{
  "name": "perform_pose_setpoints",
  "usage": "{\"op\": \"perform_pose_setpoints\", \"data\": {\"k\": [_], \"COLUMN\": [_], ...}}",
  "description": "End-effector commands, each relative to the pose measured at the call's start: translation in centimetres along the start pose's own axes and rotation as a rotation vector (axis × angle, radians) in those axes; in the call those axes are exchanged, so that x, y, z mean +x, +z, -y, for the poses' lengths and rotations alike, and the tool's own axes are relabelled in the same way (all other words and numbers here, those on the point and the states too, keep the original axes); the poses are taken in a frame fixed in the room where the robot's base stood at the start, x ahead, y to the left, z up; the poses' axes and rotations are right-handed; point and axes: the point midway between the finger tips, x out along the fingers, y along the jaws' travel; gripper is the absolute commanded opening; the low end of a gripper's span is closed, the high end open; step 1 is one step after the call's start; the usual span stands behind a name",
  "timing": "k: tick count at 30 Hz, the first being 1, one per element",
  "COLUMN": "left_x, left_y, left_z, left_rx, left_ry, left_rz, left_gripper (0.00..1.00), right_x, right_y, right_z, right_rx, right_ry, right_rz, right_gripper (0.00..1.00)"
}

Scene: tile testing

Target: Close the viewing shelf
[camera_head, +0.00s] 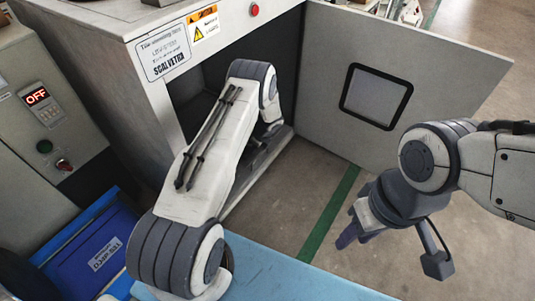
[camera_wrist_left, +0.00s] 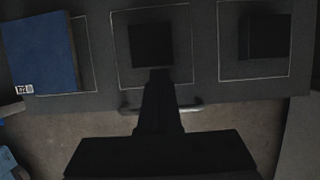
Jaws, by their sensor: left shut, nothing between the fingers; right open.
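The viewing shelf (camera_wrist_left: 205,75) shows in the left wrist view as a dark grey panel with three outlined squares. A blue tile (camera_wrist_left: 40,52) lies over the left square, a black square piece (camera_wrist_left: 150,45) is in the middle one and a dark piece (camera_wrist_left: 265,36) in the right one. A pale bar handle (camera_wrist_left: 190,107) runs along its near edge. My left gripper (camera_wrist_left: 160,76) is shut and empty, crossing in front of the handle; contact cannot be told. In the head view my left arm reaches into the cabinet, hiding the shelf. My right gripper (camera_head: 352,232) is open and empty, above the floor.
The grey cabinet (camera_head: 110,75) has its windowed door (camera_head: 440,70) swung open to the right. A control box (camera_head: 40,135) reading OFF and blue bins (camera_head: 90,250) stand at the left. A light blue surface (camera_head: 290,280) is in front. Floor is clear below the door.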

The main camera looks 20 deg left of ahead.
Motion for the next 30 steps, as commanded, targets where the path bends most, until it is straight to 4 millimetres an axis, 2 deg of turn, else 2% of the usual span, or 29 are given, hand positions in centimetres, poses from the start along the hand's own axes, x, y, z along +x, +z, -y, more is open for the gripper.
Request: {"op": "perform_pose_setpoints", "data": {"k": [3,9,25,30], "left_x": [0.6,1.2,1.4,0.3], "left_y": [1.8,3.0,3.8,4.0], "left_z": [-0.3,-0.5,-0.2,-0.2], "left_rx": [-0.003,0.002,0.002,0.001], "left_ry": [0.001,0.001,-0.007,-0.008], "left_rz": [0.0,0.0,0.004,0.005], "left_gripper": [0.0,0.0,0.0,0.0], "right_x": [-0.3,-0.5,-0.5,-1.4], "right_y": [0.0,0.0,0.0,-0.1], "right_z": [0.0,0.0,0.0,0.1], "right_rx": [0.0,0.0,0.0,0.0], "right_ry": [0.0,0.0,0.0,0.0], "right_rz": [0.0,0.0,0.0,0.0], "right_gripper": [0.41,0.41,0.41,0.41]}}
